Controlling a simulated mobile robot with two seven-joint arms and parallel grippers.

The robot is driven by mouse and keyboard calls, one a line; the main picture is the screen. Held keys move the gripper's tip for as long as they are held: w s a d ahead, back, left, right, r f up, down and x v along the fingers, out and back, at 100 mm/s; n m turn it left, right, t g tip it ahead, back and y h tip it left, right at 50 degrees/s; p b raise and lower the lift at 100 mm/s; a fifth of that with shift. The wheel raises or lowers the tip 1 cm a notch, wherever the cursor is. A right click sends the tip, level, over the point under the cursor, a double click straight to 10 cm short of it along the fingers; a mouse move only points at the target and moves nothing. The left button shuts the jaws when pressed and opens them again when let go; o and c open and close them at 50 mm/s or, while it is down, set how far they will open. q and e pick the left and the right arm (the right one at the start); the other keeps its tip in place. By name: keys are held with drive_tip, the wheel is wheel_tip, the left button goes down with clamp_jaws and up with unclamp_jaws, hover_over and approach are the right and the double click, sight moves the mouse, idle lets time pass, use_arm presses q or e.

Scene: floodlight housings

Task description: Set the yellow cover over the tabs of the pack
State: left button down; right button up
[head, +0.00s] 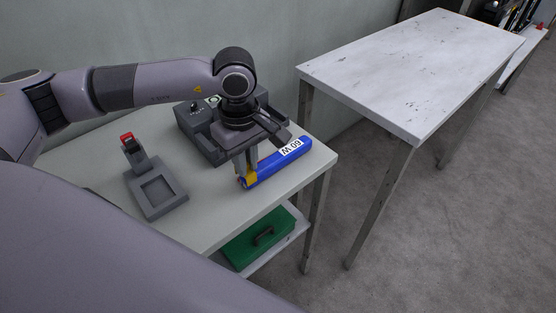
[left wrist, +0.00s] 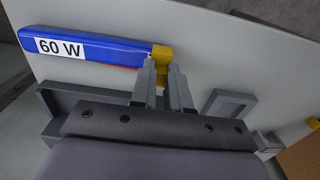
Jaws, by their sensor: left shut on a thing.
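The blue pack (head: 276,165) with a white "60 W" label lies on the grey table; it also shows in the left wrist view (left wrist: 100,49). The yellow cover (head: 251,177) is at the pack's near left end, and in the left wrist view (left wrist: 162,54) it meets that end. My left gripper (head: 247,172) points down and is shut on the yellow cover. The tabs are hidden, so I cannot tell how far the cover is over them. My right gripper is not in view.
A grey fixture with a square recess (head: 172,203) and a red-tipped post stands left on the table (head: 222,219). A grey device (head: 197,125) is behind the gripper. A green case (head: 256,246) lies on the lower shelf. A bare white table (head: 405,65) stands at right.

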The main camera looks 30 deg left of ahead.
use_arm(q)
drive_tip(key=shift+f+b, duration=0.4)
drive_tip(key=shift+f, duration=0.05)
drive_tip(key=c, duration=1)
unclamp_jaws()
